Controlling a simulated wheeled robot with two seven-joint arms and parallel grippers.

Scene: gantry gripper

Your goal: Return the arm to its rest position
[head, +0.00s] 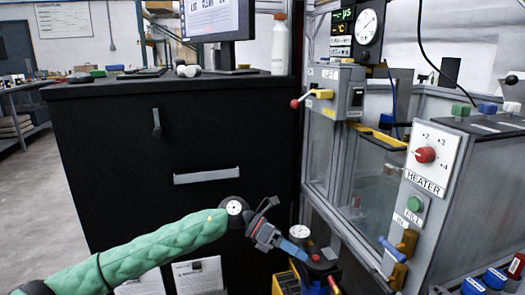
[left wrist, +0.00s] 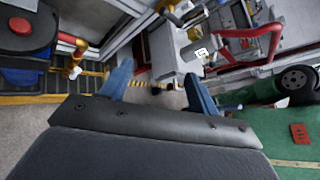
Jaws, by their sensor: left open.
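My left arm (head: 140,250), in a green padded sleeve, reaches in from the lower left of the head view. My left gripper (head: 290,245) is in front of the dark cabinet, near its lower right edge. In the left wrist view the left gripper (left wrist: 159,88) has its two blue fingers spread apart with nothing between them. It is open and empty. My right gripper is in neither view.
A black cabinet (head: 100,150) stands behind my left arm. The heater panel (head: 430,160) and metal-framed tank are to the right. A gauge (head: 299,232) and yellow-black equipment (head: 287,283) sit close to the gripper. Grey floor (head: 45,190) is open at left.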

